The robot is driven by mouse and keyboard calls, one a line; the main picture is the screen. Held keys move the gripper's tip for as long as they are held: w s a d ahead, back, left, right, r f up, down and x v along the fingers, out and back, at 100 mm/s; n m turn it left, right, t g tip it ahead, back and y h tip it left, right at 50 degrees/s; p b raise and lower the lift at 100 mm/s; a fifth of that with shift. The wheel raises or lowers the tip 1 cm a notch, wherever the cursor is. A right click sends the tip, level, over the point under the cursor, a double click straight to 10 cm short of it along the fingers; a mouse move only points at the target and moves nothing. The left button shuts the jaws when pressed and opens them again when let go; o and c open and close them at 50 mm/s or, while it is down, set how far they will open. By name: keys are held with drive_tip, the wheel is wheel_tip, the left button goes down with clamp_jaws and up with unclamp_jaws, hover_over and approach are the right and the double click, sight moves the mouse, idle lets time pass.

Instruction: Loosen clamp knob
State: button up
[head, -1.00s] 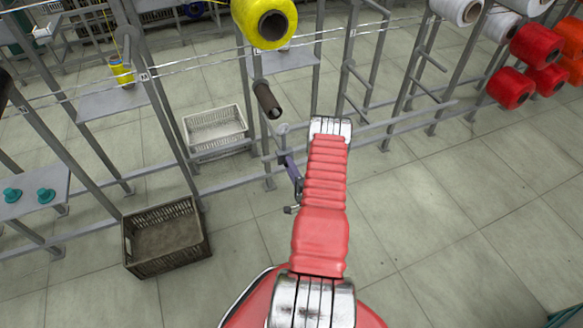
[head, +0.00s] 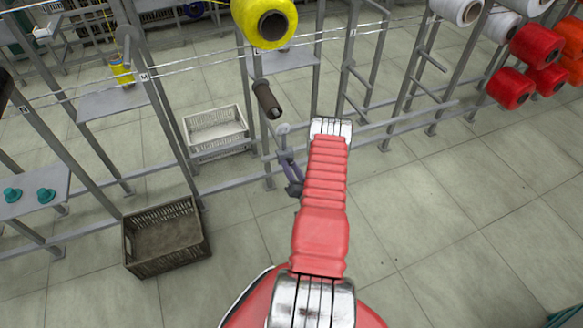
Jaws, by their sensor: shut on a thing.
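My red ribbed arm rises through the middle of the head view and ends in a pale metal cap. My gripper is not visible; the arm may be covering it. Just left of the arm, a grey lever-like part (head: 286,158) hangs from a pale round piece (head: 282,129) near the rack's lower rail. A dark lump (head: 294,188) sits at its lower end, partly covered by my arm. I cannot tell whether it is the clamp knob. No clamp knob can be made out clearly.
A yellow bobbin (head: 264,22) and a dark empty tube (head: 267,100) are on the rack (head: 170,120). A white crate (head: 214,145) and a brown crate (head: 128,245) are at left. White (head: 452,10) and red bobbins (head: 510,88) hang at right.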

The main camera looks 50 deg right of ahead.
drive_tip(key=n, duration=0.7)
drive_tip(key=shift+s+f, duration=0.2)
drive_tip(key=shift+f, duration=0.2)
drive_tip(key=n, duration=0.4)
drive_tip(key=shift+n, duration=2)
drive_tip(key=o, duration=1)
drive_tip(key=shift+d+r, duration=0.1)
drive_tip(key=shift+r, duration=0.15)
drive_tip(key=shift+o, duration=0.2)
drive_tip(key=v, duration=1.3)
drive_tip(key=shift+s+a, duration=0.2)
drive_tip(key=shift+s, duration=0.1)
